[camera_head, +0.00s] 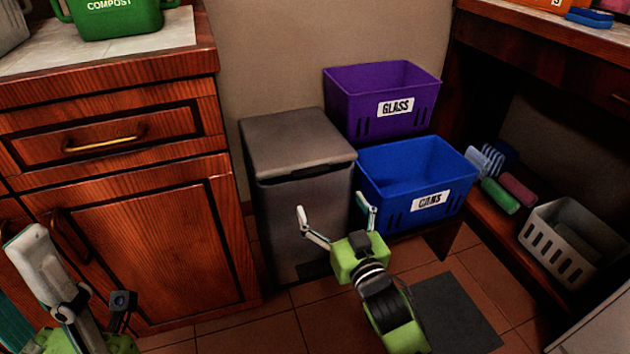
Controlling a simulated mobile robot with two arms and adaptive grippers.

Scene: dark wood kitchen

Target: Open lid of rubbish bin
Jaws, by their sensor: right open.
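The rubbish bin (285,215) is a grey box standing on the floor against the wall, right of the wooden cabinet. Its flat lid (297,140) lies closed on top. My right gripper (336,209) is in front of the bin's lower right side, below the lid, with its fingers spread and nothing between them. The picture does not show whether it touches the bin. My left gripper (75,300) is at the bottom left in front of the cabinet; part of it runs to the picture edge, and its jaw opening is unclear.
A blue CANS crate (400,210) and a purple GLASS crate (350,110) stand close to the bin's right. The wooden cabinet (190,240) is at its left. A dark mat (455,315) lies on the tiled floor. A grey basket (545,245) is on the right shelf.

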